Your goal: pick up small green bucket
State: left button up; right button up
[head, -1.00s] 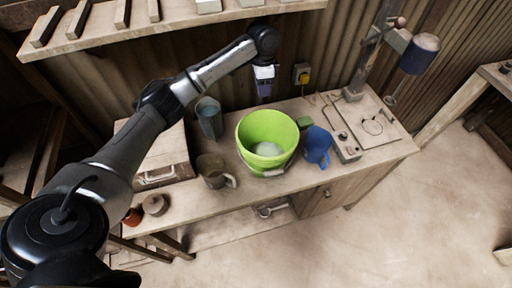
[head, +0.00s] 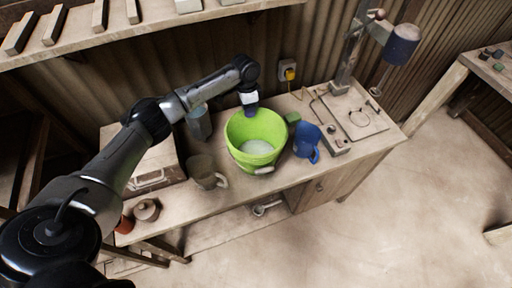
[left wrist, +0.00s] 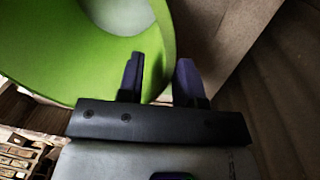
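The green bucket (head: 238,133) stands upright on the wooden workbench, with its pale inner bottom visible and a light grip on its near side. My left gripper (head: 250,110) is at the far rim of the bucket, pointing down. In the left wrist view the left gripper (left wrist: 160,80) is open, its two dark purple fingers apart. One finger overlaps the green bucket (left wrist: 80,62) and the other is over the bench outside it. I cannot tell whether either finger touches the wall. My right gripper is not in view.
A grey-brown mug (head: 203,170) and a blue-grey cup (head: 199,124) stand left of the bucket. A blue mug (head: 305,140) and a small green block (head: 293,118) are close on its right. A press (head: 345,70) stands at the right of the workbench (head: 280,183). A shelf (head: 150,33) hangs above.

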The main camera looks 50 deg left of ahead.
pick_arm(q)
jog(key=shift+s+f, duration=0.1)
jog(key=shift+f, duration=1.2)
grip_shut()
jog(key=shift+d+r, duration=0.1)
jog(key=shift+r, duration=0.05)
dwell(0.3)
